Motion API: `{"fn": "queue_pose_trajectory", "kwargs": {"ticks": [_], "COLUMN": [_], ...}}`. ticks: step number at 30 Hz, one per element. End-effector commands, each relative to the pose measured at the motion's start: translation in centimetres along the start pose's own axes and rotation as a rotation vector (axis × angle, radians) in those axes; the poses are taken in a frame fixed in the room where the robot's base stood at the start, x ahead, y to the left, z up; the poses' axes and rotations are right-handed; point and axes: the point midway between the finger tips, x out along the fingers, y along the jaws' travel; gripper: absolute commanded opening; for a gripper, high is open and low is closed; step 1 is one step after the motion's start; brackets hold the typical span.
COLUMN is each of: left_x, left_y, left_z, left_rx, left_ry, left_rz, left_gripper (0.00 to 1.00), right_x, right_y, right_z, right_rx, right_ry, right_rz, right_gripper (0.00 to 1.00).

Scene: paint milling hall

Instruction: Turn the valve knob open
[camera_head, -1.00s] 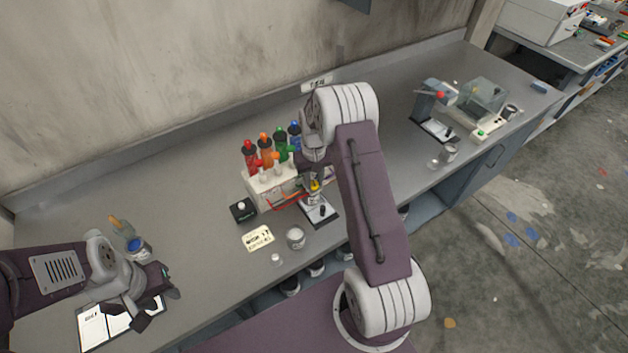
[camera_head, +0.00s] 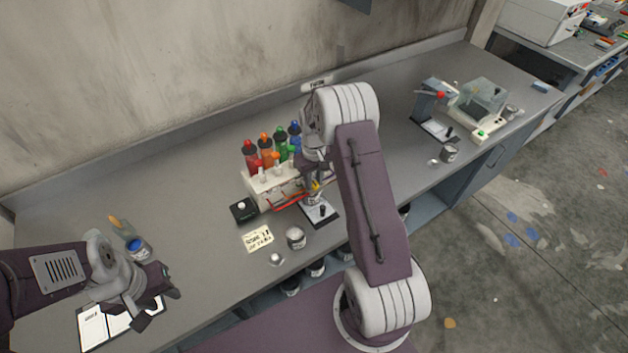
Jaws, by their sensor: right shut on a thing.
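A white dispenser block (camera_head: 257,184) stands on the bench with red, orange, green and blue bottles (camera_head: 264,147) on top and small white knobs (camera_head: 264,171) along its front. My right gripper (camera_head: 313,180) is at the right end of the dispenser, above a small white plate (camera_head: 320,212). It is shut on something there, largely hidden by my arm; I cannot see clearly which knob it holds. A bit of yellow shows by its fingertips. My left gripper (camera_head: 160,302) hangs over the open notebook at the lower left, away from the dispenser; its fingers look apart and empty.
A black box with a white button (camera_head: 243,209), a note card (camera_head: 257,239) and a small can (camera_head: 295,238) lie in front of the dispenser. An open notebook (camera_head: 93,326) lies at lower left. A press-like device (camera_head: 432,108) stands right. The bench's back left is clear.

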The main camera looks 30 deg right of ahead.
Motion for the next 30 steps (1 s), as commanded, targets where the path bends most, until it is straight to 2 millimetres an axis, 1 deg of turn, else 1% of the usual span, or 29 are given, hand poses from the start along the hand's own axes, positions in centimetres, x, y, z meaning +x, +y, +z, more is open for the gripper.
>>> {"fn": "queue_pose_trajectory", "kwargs": {"ticks": [1,2,3,4,12,14,17,21,24,27,30], "left_x": [-0.1,-0.1,-0.1,-0.1,0.0,0.1,0.6,1.4,1.7,1.8,1.8], "left_y": [0.0,0.0,0.0,0.0,0.0,0.0,0.0,0.0,0.0,0.0,0.0], "left_z": [0.0,0.0,0.0,0.0,0.0,0.0,0.1,0.1,0.2,0.2,0.2], "left_rx": [0.0,0.0,0.0,0.0,0.0,0.0,0.0,0.0,0.0,0.0,0.0], "left_ry": [0.0,0.0,0.0,0.0,0.0,0.0,0.0,0.0,0.0,0.0,0.0], "left_rz": [0.0,0.0,0.0,0.0,0.0,0.0,0.0,0.0,0.0,0.0,0.0], "left_gripper": [0.36,0.36,0.36,0.36,0.36,0.36,0.36,0.36,0.36,0.36,0.36], "right_x": [-0.4,-0.4,-0.4,-0.3,-0.2,-0.4,-1.8,-5.0,-7.1,-8.5,-9.2], "right_y": [0.2,0.2,0.2,0.2,0.1,0.1,0.1,0.1,0.1,0.1,0.1], "right_z": [-0.5,-0.5,-0.4,-0.4,-0.2,-0.2,-0.3,-0.3,-0.3,-0.3,-0.2], "right_rx": [-0.001,-0.001,0.0,0.0,0.0,0.0,0.0,0.0,0.0,0.0,0.0], "right_ry": [0.015,0.015,0.014,0.013,0.006,0.006,0.009,0.011,0.011,0.01,0.009], "right_rz": [0.006,0.006,0.006,0.005,0.002,0.002,0.003,0.004,0.004,0.004,0.003], "right_gripper": [0.0,0.32,0.43,0.48,0.48,0.48,0.48,0.48,0.48,0.48,0.48]}}
